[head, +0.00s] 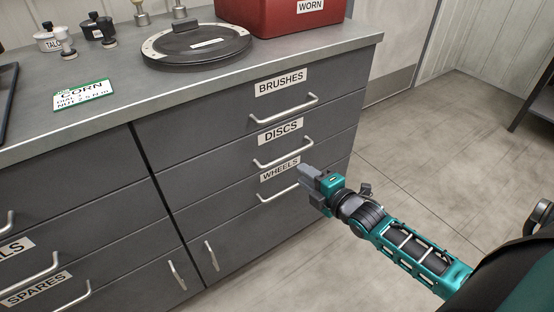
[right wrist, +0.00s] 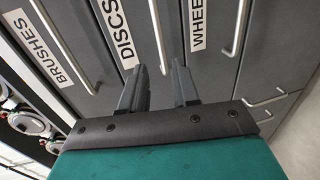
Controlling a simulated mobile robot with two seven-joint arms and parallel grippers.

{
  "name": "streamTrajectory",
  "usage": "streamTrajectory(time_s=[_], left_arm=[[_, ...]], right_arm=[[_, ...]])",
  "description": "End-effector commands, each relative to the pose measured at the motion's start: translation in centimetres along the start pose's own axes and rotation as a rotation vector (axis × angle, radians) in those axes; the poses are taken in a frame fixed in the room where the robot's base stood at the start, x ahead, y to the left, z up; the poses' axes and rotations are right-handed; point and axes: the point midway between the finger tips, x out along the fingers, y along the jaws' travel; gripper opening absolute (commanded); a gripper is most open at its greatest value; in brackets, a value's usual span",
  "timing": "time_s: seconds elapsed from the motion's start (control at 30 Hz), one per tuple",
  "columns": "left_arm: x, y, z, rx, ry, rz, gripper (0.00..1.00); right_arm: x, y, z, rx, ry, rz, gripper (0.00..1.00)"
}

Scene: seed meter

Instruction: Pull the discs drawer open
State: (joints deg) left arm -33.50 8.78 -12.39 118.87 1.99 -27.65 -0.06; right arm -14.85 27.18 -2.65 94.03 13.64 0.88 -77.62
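The discs drawer (head: 233,160) is a grey drawer front labelled DISCS, second from the top in the right-hand stack. It looks closed, flush with its neighbours. Its silver bar handle (head: 283,156) shows in the head view and, in the right wrist view, as a bar (right wrist: 155,30) beside the DISCS label. My right gripper (head: 303,171) is near the right end of that handle, in front of the drawers. In the right wrist view its two fingers are apart (right wrist: 158,68), and the handle's near end appears between them; contact cannot be told. My left gripper is out of view.
The brushes drawer (head: 218,119) is above and the wheels drawer (head: 226,193) below, each with a bar handle. Open floor (head: 400,150) lies to the right.

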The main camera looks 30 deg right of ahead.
Motion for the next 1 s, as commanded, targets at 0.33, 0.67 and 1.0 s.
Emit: streamTrajectory(time_s=[0.33,0.67,1.0], left_arm=[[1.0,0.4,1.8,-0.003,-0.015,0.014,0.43],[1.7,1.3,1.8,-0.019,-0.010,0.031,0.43],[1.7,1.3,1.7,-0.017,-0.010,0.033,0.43]], right_arm=[[6.6,-0.2,0.0,0.000,0.000,0.002,0.30],[10.7,-0.2,-0.1,0.002,0.001,0.000,0.30],[11.2,0.0,-0.1,0.002,0.000,-0.002,0.30]])
